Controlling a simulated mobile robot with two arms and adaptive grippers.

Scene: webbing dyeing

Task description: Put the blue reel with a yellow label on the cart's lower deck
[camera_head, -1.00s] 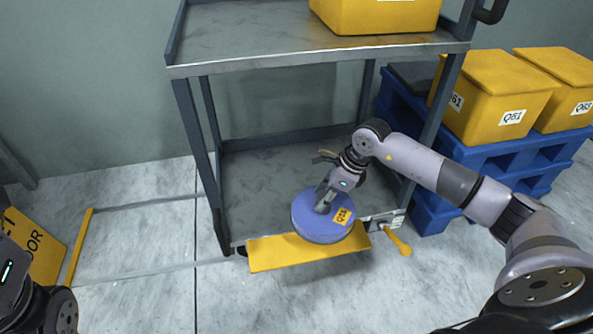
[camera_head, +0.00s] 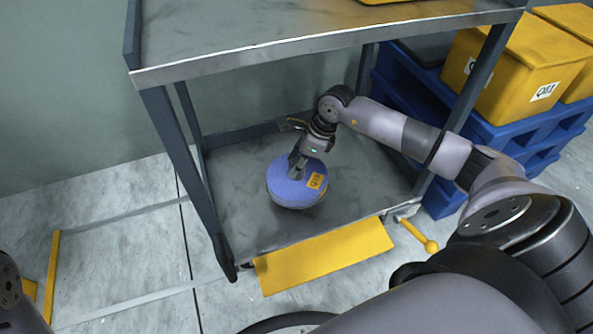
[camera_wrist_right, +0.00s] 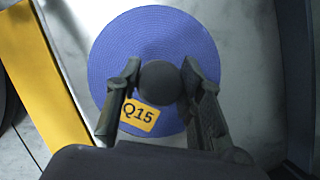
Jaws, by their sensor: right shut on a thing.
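The blue reel (camera_head: 285,192) has a yellow label reading Q15 and is over the cart's grey lower deck (camera_head: 345,215), inside the front edge. I cannot tell whether it touches the deck. My right gripper (camera_head: 297,170) is shut on the reel's central dark knob (camera_wrist_right: 160,82). In the right wrist view the reel (camera_wrist_right: 125,40) lies flat beneath the fingers, with its label near the bottom. My left gripper is out of view; only a piece of my left arm shows at the lower left.
The cart's upper deck (camera_head: 300,25) is above, and a cart post stands at each front corner. A yellow plate (camera_head: 325,256) and a yellow lever (camera_head: 420,237) are at the lower deck's front. Yellow boxes (camera_head: 520,75) sit on a blue pallet (camera_head: 500,150) at right.

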